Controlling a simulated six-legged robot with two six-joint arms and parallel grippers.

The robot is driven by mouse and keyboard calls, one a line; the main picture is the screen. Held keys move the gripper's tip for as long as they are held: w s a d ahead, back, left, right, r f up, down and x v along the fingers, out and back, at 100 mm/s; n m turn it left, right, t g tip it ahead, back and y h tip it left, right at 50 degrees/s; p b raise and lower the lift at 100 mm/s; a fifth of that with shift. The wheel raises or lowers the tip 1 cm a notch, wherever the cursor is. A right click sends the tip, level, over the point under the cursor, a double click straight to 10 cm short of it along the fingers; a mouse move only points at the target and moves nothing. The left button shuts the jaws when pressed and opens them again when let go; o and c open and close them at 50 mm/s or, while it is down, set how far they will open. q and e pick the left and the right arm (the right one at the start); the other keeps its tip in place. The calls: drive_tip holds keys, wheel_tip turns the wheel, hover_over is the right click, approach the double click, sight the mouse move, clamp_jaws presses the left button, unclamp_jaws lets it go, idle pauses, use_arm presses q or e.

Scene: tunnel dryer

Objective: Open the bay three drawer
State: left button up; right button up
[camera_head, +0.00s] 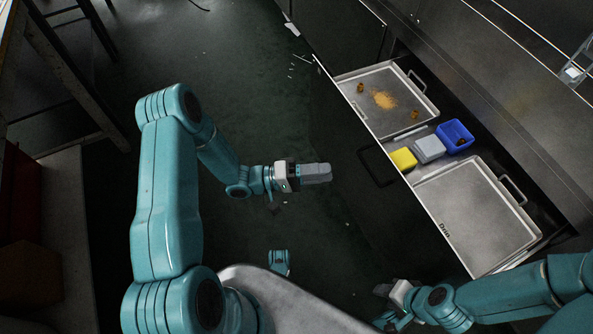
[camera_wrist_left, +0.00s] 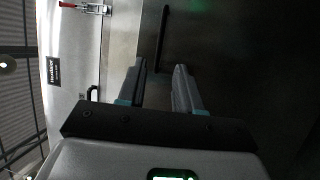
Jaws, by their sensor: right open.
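A drawer stands pulled out from the dark cabinet (camera_head: 500,90), its contents visible from above. A dark bar handle (camera_head: 368,172) sticks out from its front. In the left wrist view a dark handle bar (camera_wrist_left: 161,38) lies ahead of the fingers. My left gripper (camera_head: 328,173) is left of the handle and apart from it. In the left wrist view its two fingers (camera_wrist_left: 157,85) are spread with nothing between them. My right gripper (camera_head: 385,302) is low in the head view, near the drawer's front corner, open; its tips are small and dark. I cannot read a bay number.
A table frame (camera_head: 65,65) stands far left.

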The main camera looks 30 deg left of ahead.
use_arm(q)
drive_tip(key=v, duration=0.6)
drive_tip(key=shift+p, duration=0.3)
drive_tip(key=shift+a, duration=0.1)
drive_tip(key=w+d+f+g+y, duration=0.25)
drive_tip(key=d+f+y, duration=0.35)
drive_tip(key=f+y, duration=0.3)
drive_tip(key=s+d+f+m+g+y, duration=0.15)
drive_tip(key=s+g, duration=0.25)
drive_tip(key=s, duration=0.4)
drive_tip(key=s+d+m+g+y, duration=0.1)
drive_tip(key=s+m+g+y, duration=0.15)
drive_tip(key=s, duration=0.45)
wheel_tip(320, 180, up, 29)
drive_tip(key=g+p, duration=0.1)
drive_tip(key=p, duration=2.8)
drive_tip(key=shift+s+d+n+p, duration=0.2)
drive_tip(key=shift+s+n+p, duration=0.15)
drive_tip(key=shift+s, duration=0.1)
